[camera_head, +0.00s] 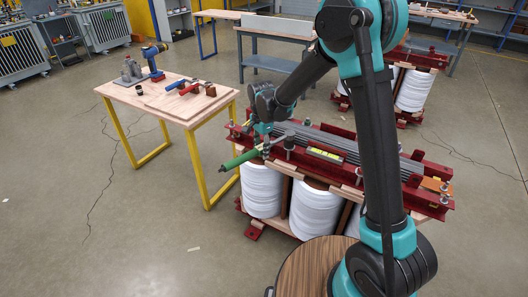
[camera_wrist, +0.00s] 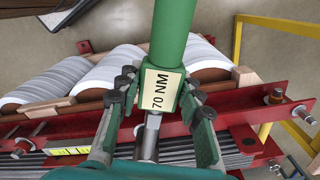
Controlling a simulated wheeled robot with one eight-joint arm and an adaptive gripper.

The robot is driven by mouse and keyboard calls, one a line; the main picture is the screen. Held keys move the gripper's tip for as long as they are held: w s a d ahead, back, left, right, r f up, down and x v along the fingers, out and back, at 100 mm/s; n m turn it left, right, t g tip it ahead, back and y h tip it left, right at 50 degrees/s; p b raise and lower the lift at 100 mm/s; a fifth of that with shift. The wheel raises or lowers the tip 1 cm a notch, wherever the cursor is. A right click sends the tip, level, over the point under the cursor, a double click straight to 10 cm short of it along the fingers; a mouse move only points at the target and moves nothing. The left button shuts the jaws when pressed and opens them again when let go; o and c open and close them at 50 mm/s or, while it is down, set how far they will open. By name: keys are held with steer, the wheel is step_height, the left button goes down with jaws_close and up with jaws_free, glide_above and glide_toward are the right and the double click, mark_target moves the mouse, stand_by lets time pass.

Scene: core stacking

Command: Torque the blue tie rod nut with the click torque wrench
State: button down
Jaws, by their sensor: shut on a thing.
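My gripper (camera_head: 263,142) is shut on the click torque wrench (camera_head: 238,159), near the left end of the core's red clamp frame. In the wrist view the wrench's green handle (camera_wrist: 174,35) runs up between the fingers of my gripper (camera_wrist: 155,92). A label on it reads 70 NM. Its silver shaft (camera_wrist: 150,135) runs down toward the bottom edge, where my gripper hides its far end. Threaded rods with nuts show on the frame, one at the right (camera_wrist: 275,96). I cannot make out a blue nut, and I cannot tell whether the wrench head touches one.
The red clamp frame (camera_head: 430,201) sits over white coils (camera_head: 310,211), with grey core sheets and a yellow level (camera_head: 324,154) on top. A wooden table (camera_head: 130,92) with a drill (camera_head: 153,60) and red-handled tools (camera_head: 190,88) stands left. Floor is clear in front of it.

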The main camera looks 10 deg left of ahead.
steer(key=shift+w+a, duration=0.2)
steer(key=shift+a, duration=0.05)
steer(key=shift+m, duration=0.3)
steer(key=shift+w+a+m, duration=0.6)
steer(key=shift+w, duration=0.1)
steer(key=shift+r, duration=2.5)
step_height(320, 180, up, 4)
steer(key=shift+s, duration=0.1)
